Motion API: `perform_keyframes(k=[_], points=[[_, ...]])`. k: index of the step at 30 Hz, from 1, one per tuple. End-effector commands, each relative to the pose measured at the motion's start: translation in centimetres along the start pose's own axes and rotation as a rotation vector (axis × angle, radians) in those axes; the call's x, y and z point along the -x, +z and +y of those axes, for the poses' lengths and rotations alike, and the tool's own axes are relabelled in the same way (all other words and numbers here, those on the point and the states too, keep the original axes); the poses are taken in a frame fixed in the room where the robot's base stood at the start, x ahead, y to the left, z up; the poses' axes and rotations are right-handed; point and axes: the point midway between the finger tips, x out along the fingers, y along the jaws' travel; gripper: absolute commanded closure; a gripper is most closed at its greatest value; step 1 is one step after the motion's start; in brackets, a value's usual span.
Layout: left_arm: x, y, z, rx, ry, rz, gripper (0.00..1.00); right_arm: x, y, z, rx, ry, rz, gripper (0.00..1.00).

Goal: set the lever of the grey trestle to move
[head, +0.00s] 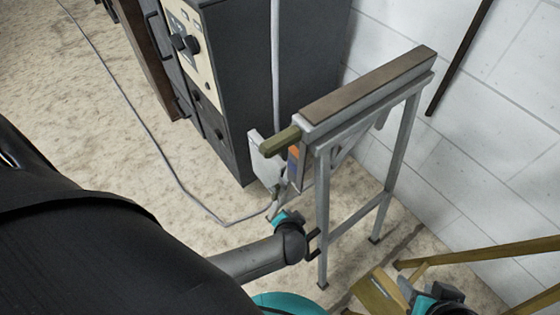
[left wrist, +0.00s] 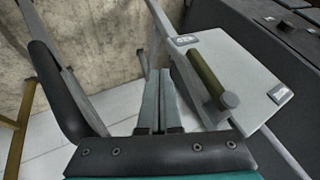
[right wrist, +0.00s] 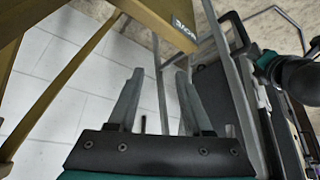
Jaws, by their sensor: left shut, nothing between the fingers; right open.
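The grey trestle (head: 385,165) stands upright by the white wall, with a brown top. Its olive lever (head: 284,141) sticks out at the near end, beside a pale plate. In the left wrist view the lever (left wrist: 207,78) lies across the plate (left wrist: 245,68) from a round grey pivot, its free end near the upper-left label (left wrist: 186,40). A second label (left wrist: 280,93) is at the right corner; neither is readable. My left gripper (left wrist: 158,82) is shut and empty, left of the lever and apart from it. My right gripper (right wrist: 160,90) is open and empty.
A dark grey cabinet (head: 240,75) with knobs stands behind the trestle. A cable (head: 150,130) runs across the floor. A yellowish wooden frame (head: 480,252) is at the lower right, near my right gripper; it also shows in the right wrist view (right wrist: 70,75).

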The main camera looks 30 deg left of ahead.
Motion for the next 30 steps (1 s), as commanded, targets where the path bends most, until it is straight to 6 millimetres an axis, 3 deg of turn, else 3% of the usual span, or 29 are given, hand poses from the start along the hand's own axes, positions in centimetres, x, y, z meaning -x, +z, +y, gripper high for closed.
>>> perform_keyframes(k=[2,6,12,30], points=[[-1.1,0.0,-0.5,-0.001,-0.004,0.002,1.0,-0.4,-0.6,-0.5,0.004,-0.014,0.055,0.5],[-1.6,-0.2,-2.5,-0.001,-0.003,0.003,1.0,-0.9,-1.2,-1.2,0.006,-0.03,0.112,0.5],[-1.9,-0.3,-3.6,0.0,-0.001,0.002,1.0,-1.2,-1.8,-1.6,0.007,-0.043,0.16,0.5],[-2.0,-0.3,-3.9,0.0,-0.001,0.0,1.0,-1.1,-1.8,-1.6,0.007,-0.041,0.155,0.5]])
